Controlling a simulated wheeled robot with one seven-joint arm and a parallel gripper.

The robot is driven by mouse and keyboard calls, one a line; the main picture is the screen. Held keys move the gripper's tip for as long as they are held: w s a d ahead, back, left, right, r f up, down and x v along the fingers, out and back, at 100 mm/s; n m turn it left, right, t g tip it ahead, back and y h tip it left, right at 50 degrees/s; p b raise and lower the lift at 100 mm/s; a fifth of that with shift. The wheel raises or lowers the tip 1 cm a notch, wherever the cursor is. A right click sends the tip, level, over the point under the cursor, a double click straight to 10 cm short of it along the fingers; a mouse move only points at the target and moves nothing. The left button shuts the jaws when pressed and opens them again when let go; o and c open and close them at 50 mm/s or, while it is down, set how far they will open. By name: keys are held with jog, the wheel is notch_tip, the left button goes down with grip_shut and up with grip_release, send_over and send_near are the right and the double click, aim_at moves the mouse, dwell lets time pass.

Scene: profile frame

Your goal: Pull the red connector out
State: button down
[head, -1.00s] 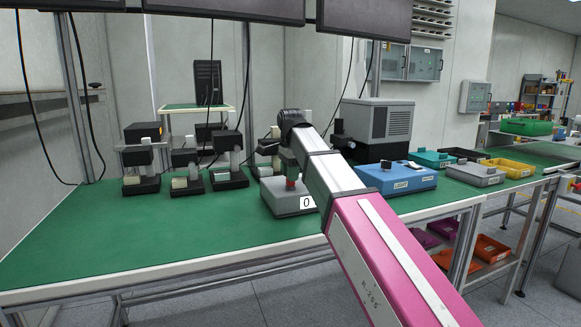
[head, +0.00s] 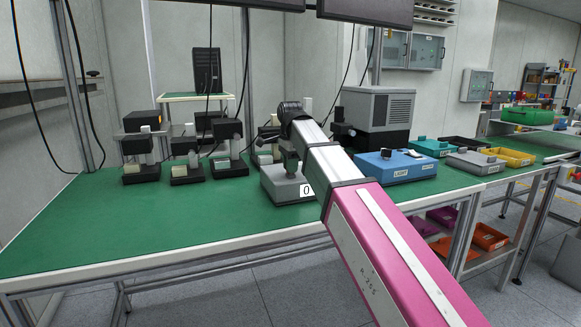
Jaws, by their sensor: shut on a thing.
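A grey box (head: 284,192) with a white label marked "0" stands on the green bench top. My arm reaches over it from the lower right, and my gripper (head: 291,173) points down at the top of the box. The gripper is small and dark here, and its fingers are shut on the red connector. I cannot make out the connector clearly now; the fingers mostly hide it. I cannot tell whether it is still seated in the box.
A blue box (head: 395,167) stands right of the grey box, with a large grey machine (head: 377,108) behind. Several black stands (head: 186,173) are at the left. Coloured trays (head: 507,156) lie to the right. The bench's front left (head: 130,235) is clear.

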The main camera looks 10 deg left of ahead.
jog(key=shift+r, duration=1.05)
jog(key=shift+r, duration=1.35)
